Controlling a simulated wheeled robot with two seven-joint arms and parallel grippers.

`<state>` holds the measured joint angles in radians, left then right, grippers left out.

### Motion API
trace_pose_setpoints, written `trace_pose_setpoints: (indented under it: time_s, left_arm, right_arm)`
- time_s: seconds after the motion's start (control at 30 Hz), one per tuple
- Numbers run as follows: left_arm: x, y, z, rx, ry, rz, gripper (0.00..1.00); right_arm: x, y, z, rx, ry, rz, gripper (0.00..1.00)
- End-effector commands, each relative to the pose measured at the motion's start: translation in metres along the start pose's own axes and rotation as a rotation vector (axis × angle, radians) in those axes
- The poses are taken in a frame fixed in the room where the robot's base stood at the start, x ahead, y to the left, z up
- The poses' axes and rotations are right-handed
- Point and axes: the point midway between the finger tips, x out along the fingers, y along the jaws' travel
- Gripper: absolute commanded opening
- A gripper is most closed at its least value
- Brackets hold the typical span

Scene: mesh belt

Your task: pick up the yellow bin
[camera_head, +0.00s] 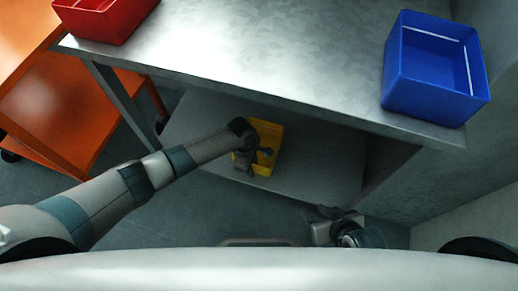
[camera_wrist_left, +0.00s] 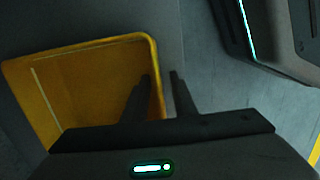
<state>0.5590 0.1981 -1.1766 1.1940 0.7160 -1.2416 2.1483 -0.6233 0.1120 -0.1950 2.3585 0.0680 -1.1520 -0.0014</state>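The yellow bin (camera_head: 268,133) sits on the lower shelf under the metal table. It is open-topped and looks empty where its inside shows; it also shows in the left wrist view (camera_wrist_left: 75,85). My left gripper (camera_head: 258,158) is at the bin and hides part of it. In the left wrist view, my left gripper's fingers (camera_wrist_left: 160,76) are apart, one inside the bin and one outside, with the bin's wall between them. Whether they touch the wall is unclear. My right gripper (camera_head: 325,222) is low, right of the bin and apart from it; its fingers are not clear.
The lower shelf (camera_head: 320,165) has bare space right of the bin. The metal tabletop (camera_head: 270,45) overhangs it, carrying a red bin (camera_head: 105,18) and a blue bin (camera_head: 435,75). An orange cart (camera_head: 65,105) stands at left; a wall (camera_head: 465,220) is at right.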

Motion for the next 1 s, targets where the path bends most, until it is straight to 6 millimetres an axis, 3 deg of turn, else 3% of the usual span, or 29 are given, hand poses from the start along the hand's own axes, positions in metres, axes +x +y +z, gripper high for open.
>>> trace_pose_setpoints:
  time_s: [0.57, 0.67, 1.0]
  left_arm:
    - [0.0055, 0.0004, 0.0002, 0.001, 0.0, 0.001, 0.25]
    - [0.0055, 0.0004, 0.0002, 0.001, 0.0, 0.001, 0.01]
    - [0.005, 0.0007, 0.0003, 0.001, 0.0, 0.001, 0.0]
  right_arm:
    - [0.0009, -0.0022, -0.0018, 0.002, 0.013, -0.006, 0.31]
    - [0.0011, -0.0021, -0.0019, 0.002, 0.013, -0.006, 0.31]
    - [0.0011, -0.0019, -0.0022, 0.002, 0.013, -0.005, 0.31]
